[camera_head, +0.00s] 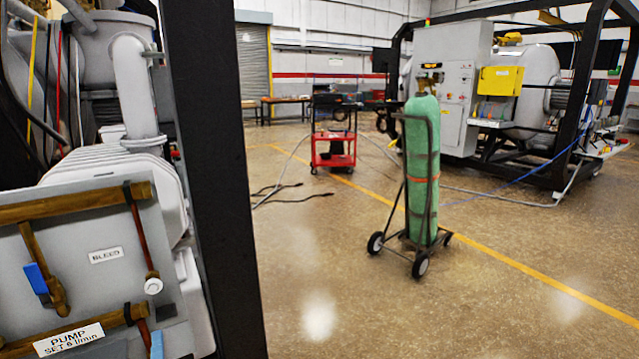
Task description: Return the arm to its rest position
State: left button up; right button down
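Neither of my grippers nor either arm shows in the head view. On the left, close by, stands a grey panel (75,270) with a white label reading BLEED and another reading PUMP. A blue-handled valve (37,279) sits on brass piping on this panel. A white round knob (153,286) is at its right side. Whether any gripper is near these parts cannot be seen.
A dark upright post (215,170) stands just right of the panel. A green gas cylinder (422,165) on a wheeled cart stands mid-floor. A red cart (333,148) and a framed furnace (530,90) are farther back. Cables lie on the floor; the front floor is clear.

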pick_arm(q)
jog(key=d+f+g+h+p, duration=0.1)
jog(key=d+f+h, duration=0.1)
jog(key=f, duration=0.5)
jog(key=d+f+g+h+p, duration=0.1)
jog(key=d+f+g+h, duration=0.15)
jog(key=f, duration=0.45)
jog(key=s+d+f+n+g+h+p, duration=0.1)
jog(key=s+d+f+g+h+p, duration=0.1)
jog(key=s+f, duration=0.3)
jog(key=s+d+f+n+g+h+p, duration=0.15)
jog(key=s+f, duration=0.25)
jog(key=f, duration=0.4)
jog(key=s+f+n+g+p, duration=0.1)
jog(key=s+f+n+g, duration=0.2)
jog(key=s, duration=0.9)
jog(key=s+a+f+n+g+p, duration=0.1)
jog(key=s+f, duration=0.5)
jog(key=s, duration=0.7)
jog(key=n+g+p, duration=0.1)
jog(key=n+g, duration=0.1)
jog(key=g, duration=0.1)
jog(key=shift+a+f+n+h, duration=0.3)
jog(key=shift+n+h, duration=0.05)
jog(key=shift+h, duration=0.05)
pick_arm(e)
notch_tip(320, 180, up, 9)
jog(key=shift+w+a+f, duration=0.15)
jog(key=shift+w+a, duration=0.1)
jog(key=shift+w, duration=0.15)
